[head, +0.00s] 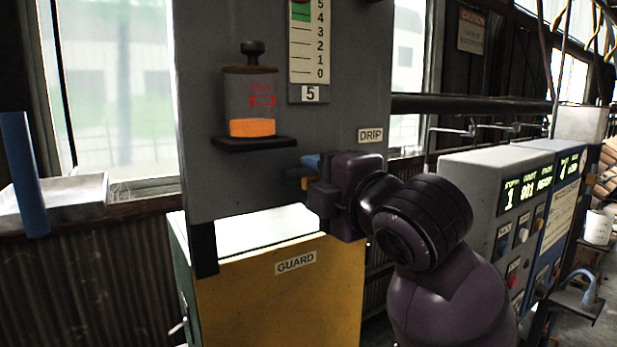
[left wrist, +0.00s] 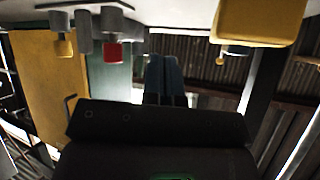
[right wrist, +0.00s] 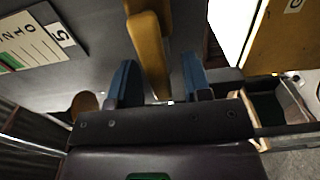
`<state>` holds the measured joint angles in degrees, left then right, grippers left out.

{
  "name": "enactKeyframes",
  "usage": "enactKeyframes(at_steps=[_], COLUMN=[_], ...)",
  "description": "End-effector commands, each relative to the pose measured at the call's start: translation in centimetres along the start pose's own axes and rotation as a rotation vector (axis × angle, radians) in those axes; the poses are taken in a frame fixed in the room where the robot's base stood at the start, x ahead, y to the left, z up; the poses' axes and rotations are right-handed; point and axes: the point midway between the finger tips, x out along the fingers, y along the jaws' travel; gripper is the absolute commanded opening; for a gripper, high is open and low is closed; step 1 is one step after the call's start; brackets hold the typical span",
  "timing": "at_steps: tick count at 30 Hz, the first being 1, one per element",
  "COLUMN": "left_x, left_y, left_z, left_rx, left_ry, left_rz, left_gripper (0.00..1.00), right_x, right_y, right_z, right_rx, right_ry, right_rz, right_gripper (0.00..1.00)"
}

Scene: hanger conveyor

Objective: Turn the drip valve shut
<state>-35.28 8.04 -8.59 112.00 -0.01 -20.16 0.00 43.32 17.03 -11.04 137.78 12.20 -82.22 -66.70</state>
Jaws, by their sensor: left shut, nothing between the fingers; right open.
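The drip valve shows as a yellow lever (right wrist: 147,45) at the top middle of the right wrist view, on the grey panel below the DRIP label (head: 370,135). My right gripper (right wrist: 160,85) is open, with one blue finger on each side of the lever's lower end. Gaps show beside the lever; I cannot tell if either finger touches it. In the head view my right gripper (head: 308,172) hides most of the valve, and only a bit of yellow shows by the fingers. My left gripper (left wrist: 166,75) is shut and empty in the left wrist view.
A bottle with orange liquid (head: 252,105) stands on a small shelf (head: 255,144) left of the valve. A yellow GUARD panel (head: 275,300) is below. A control box (head: 485,180) is at right. A tray (head: 88,195) and blue post (head: 25,175) are at far left.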

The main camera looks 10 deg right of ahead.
Motion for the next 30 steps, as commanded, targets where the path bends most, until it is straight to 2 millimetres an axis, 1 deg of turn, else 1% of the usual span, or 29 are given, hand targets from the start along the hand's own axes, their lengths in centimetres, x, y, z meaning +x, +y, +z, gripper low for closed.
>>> enactKeyframes(at_steps=[10,18,19,30], left_x=[-0.12,-0.12,-0.12,-0.04], left_y=[0.0,0.0,0.01,0.01], left_z=[0.24,0.26,0.26,0.12], left_rx=[-0.001,-0.001,-0.001,0.0], left_ry=[-0.005,-0.005,-0.005,-0.003], left_rz=[0.0,0.0,0.0,0.0], left_gripper=[0.0,0.0,0.0,0.0], right_x=[-0.08,-0.07,-0.07,0.27], right_y=[-0.02,-0.02,-0.02,0.02], right_z=[0.0,0.0,0.0,0.14], right_rx=[0.0,0.0,0.0,0.009], right_ry=[-0.001,-0.001,-0.001,-0.001], right_rz=[-0.001,-0.001,-0.001,-0.001], right_gripper=[0.45,0.03,0.0,0.0])
